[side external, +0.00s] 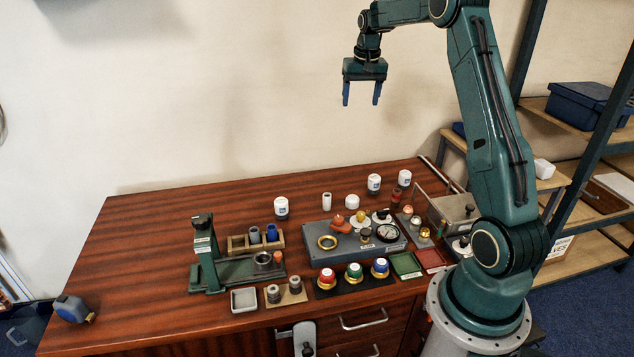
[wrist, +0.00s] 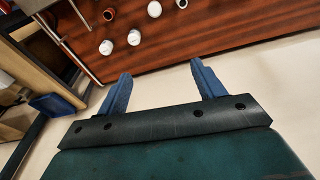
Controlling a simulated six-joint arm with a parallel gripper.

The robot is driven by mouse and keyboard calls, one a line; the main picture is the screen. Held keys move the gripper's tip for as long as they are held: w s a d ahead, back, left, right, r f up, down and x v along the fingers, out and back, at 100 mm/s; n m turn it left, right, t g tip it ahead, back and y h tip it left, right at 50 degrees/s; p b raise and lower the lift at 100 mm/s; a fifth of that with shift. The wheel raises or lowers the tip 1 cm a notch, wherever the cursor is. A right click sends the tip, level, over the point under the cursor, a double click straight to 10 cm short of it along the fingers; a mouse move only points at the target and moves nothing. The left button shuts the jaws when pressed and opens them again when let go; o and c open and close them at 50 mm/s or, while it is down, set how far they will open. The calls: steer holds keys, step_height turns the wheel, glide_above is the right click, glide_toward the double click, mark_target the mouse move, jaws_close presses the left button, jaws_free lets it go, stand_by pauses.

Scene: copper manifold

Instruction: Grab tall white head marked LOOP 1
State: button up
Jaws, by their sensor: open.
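Several white heads stand along the back of the wooden table. Two with dark marks stand at the back right, one (side external: 374,184) left of the other (side external: 404,178). A third marked one (side external: 281,208) stands further left. A plain slim white piece (side external: 327,201) and a low rounded white one (side external: 352,202) stand between. I cannot read which is LOOP 1. The wrist view shows the back right pair, one head (wrist: 134,37) beside the other (wrist: 106,47). My gripper (side external: 361,103) is open and empty, high above the table's back edge; its blue fingers also show in the wrist view (wrist: 160,68).
A grey block (side external: 345,250) with rings and a gauge fills the table's middle right. A green stand (side external: 206,255) rises at the left. Red, green and blue caps (side external: 354,271) line the front. A grey box (side external: 450,212) stands at the right. The table's left is mostly clear.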

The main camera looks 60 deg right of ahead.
steer(key=s+d+f+m+g, duration=0.15)
steer(key=s+d+f, duration=0.25)
steer(key=d+f, duration=0.7)
steer(key=m+y, duration=0.1)
steer(key=m, duration=0.2)
glide_above(406, 172)
step_height(406, 172, down, 10)
steer(key=shift+s+a, duration=0.1)
steer(key=shift+f, duration=0.1)
steer(key=shift+f, duration=4.2)
steer(key=shift+f, duration=2.6)
